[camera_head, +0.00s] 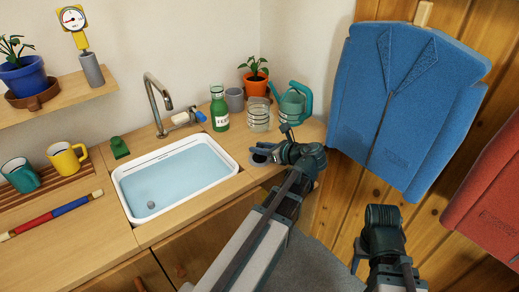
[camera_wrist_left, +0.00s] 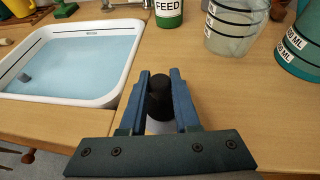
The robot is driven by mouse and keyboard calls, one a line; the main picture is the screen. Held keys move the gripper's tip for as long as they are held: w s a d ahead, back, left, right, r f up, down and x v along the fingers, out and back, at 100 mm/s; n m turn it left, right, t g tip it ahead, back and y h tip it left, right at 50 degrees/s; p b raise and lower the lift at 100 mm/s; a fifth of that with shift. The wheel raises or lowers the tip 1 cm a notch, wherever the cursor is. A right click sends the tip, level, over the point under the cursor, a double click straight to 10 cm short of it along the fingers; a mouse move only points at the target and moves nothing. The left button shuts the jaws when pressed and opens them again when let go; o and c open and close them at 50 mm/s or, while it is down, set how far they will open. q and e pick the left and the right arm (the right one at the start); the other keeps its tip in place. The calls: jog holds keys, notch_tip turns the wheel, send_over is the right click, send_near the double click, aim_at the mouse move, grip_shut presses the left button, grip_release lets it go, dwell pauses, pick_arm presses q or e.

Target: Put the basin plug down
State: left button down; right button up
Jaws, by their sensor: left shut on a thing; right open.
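My left gripper (camera_head: 262,153) is shut on a dark, rounded plug, the basin plug (camera_wrist_left: 159,98), seen between its fingers in the left wrist view. It is over the wooden counter (camera_head: 228,150), right of the basin (camera_head: 236,164). Whether the plug touches the counter is hard to tell. The white-rimmed basin holds blue water, with a small grey round thing (camera_head: 151,205) in it. My right gripper (camera_head: 362,252) is low at the right of the head view, open, with its fingers mostly hidden and away from the counter.
Behind the left gripper stand a green FEED bottle (camera_head: 219,110), a clear banded jar (camera_head: 259,115) and a teal watering can (camera_head: 292,104). A tap (camera_head: 158,105) rises behind the basin. Mugs (camera_head: 67,159) stand at left. Bare counter surrounds the plug.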

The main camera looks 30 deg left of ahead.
pick_arm(q)
jog(key=shift+f, duration=0.2)
jog(key=c, duration=0.6)
grip_release()
jog(key=shift+c, duration=0.2)
jog(key=shift+r, duration=0.15)
jog(key=shift+d+r, duration=0.1)
jog(key=shift+r, duration=0.15)
jog(key=p+v, duration=0.4)
jog(key=v, duration=0.7)
jog(key=s+d+f+n+g+h, duration=0.1)
jog(key=s+d+f+n+h, duration=0.5)
jog(key=d, duration=0.4)
jog(key=s+d+f+n+g+h, duration=0.2)
jog(key=s+d+f+n+h, duration=0.3)
jog(key=d+n, duration=0.5)
jog(key=s+f, duration=0.2)
jog(key=s, duration=0.1)
jog(key=shift+d+f+n+h+p, duration=0.25)
jog(key=shift+n+h+p, duration=0.1)
jog(key=shift+n+h, duration=0.05)
